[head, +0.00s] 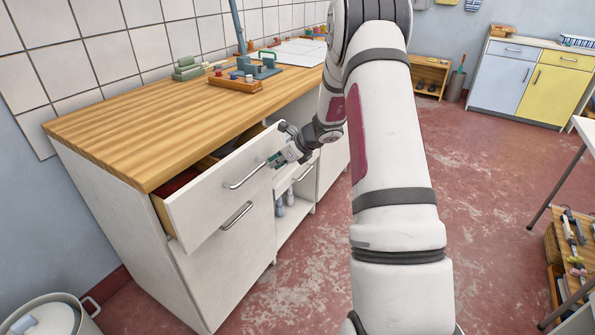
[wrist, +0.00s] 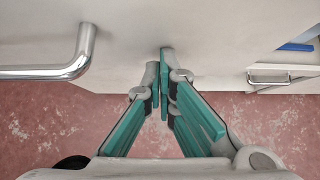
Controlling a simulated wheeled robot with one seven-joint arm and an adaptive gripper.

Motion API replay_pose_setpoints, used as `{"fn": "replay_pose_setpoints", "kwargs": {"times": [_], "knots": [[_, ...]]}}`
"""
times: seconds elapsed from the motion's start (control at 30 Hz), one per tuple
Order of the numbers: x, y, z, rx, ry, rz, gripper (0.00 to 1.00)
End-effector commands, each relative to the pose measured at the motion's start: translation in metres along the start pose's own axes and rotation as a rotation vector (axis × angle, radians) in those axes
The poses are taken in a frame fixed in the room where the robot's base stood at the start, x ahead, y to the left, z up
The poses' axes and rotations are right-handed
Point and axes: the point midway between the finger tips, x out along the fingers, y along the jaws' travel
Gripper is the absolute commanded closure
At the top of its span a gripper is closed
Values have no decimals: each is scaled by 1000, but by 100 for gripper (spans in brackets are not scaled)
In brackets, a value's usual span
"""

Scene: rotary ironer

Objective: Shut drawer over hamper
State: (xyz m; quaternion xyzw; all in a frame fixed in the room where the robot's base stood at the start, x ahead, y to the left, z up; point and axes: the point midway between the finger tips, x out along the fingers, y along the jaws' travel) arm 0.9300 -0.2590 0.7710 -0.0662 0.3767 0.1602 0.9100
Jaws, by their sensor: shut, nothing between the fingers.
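The white drawer (head: 205,203) under the wooden worktop stands pulled out, with a dark gap and something red inside showing behind its front. Its bar handle (head: 245,175) is in the middle of the front; a bar handle also shows at the left of the wrist view (wrist: 60,68). Below is the white hamper front (head: 225,265) with its own handle (head: 237,217), set further back than the drawer front. My gripper (head: 271,162) is at the right part of the drawer front, beside the handle. In the wrist view its fingers (wrist: 164,58) are together, empty, with tips at the pale front; contact is unclear.
An open shelf niche with bottles (head: 285,203) is right of the hamper. A round bin (head: 45,318) stands at the lower left. The red floor (head: 300,285) in front is clear.

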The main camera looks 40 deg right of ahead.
Motion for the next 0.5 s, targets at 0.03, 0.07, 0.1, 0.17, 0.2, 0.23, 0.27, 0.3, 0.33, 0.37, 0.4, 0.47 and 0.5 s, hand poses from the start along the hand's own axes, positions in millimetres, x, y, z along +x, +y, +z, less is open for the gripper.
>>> {"fn": "replay_pose_setpoints", "kwargs": {"times": [0.03, 0.07, 0.1, 0.17, 0.2, 0.23, 0.27, 0.3, 0.33, 0.37, 0.4, 0.47, 0.5], "knots": [[10, 1, 9, -4, 0, 2, 100], [14, 1, 14, -4, -1, 2, 100], [20, 1, 20, -3, -1, 3, 100], [27, 1, 27, -3, -1, 2, 100], [32, 1, 32, -4, 0, 2, 100], [35, 1, 34, -3, 0, 2, 100], [38, 1, 37, -3, 0, 1, 100], [41, 0, 41, -2, -1, 0, 100], [43, 0, 43, -1, 0, 0, 100], [45, 0, 45, -2, 0, 1, 100], [47, 0, 47, -2, 0, 1, 100], [50, 0, 50, -1, 1, 1, 100], [51, 0, 51, -1, 1, 1, 100]]}}
